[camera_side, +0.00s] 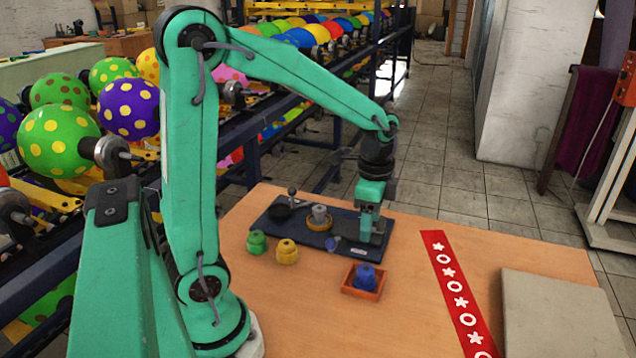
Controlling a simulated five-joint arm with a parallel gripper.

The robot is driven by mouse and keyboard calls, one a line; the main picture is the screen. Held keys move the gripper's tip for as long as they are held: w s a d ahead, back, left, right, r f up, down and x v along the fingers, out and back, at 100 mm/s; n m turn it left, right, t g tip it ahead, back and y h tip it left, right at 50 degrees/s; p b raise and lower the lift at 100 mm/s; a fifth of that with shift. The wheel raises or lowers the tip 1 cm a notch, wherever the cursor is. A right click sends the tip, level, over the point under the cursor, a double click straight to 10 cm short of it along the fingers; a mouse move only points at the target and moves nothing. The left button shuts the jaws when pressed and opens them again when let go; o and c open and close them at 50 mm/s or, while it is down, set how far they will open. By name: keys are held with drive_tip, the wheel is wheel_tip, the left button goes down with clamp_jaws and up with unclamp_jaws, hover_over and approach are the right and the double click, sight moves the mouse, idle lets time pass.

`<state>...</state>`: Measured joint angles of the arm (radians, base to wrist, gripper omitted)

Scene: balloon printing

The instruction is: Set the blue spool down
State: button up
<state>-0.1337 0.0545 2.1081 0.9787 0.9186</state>
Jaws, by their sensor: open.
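The blue spool (366,276) stands upright in a small orange tray (346,290) on the table. My gripper (366,232) is open and points down. In the picture it is just above the blue spool, in front of the dark blue mat's right part. I see no contact between the fingers and the spool. The exact gap in depth is hard to tell. The spool's base is partly hidden by the tray's front wall.
A green spool (257,243) and a yellow spool (287,251) stand left of the tray. Behind is a dark blue mat (265,222) with several small metal and dark parts. A red patterned strip (450,275) and a grey board (560,315) lie to the right.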

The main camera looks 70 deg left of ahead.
drive_tip(key=s+d+r+n+t, duration=0.2)
drive_tip(key=s+r+n, duration=0.2)
drive_tip(key=s, duration=0.2)
drive_tip(key=s+d+r+n+t, duration=0.2)
drive_tip(key=s+r+n+t, duration=0.1)
drive_tip(key=s+r+n, duration=0.1)
drive_tip(key=shift+s+d+r+n+t, duration=0.3)
drive_tip(key=shift+s+r+n, duration=0.15)
drive_tip(key=shift+s, duration=0.5)
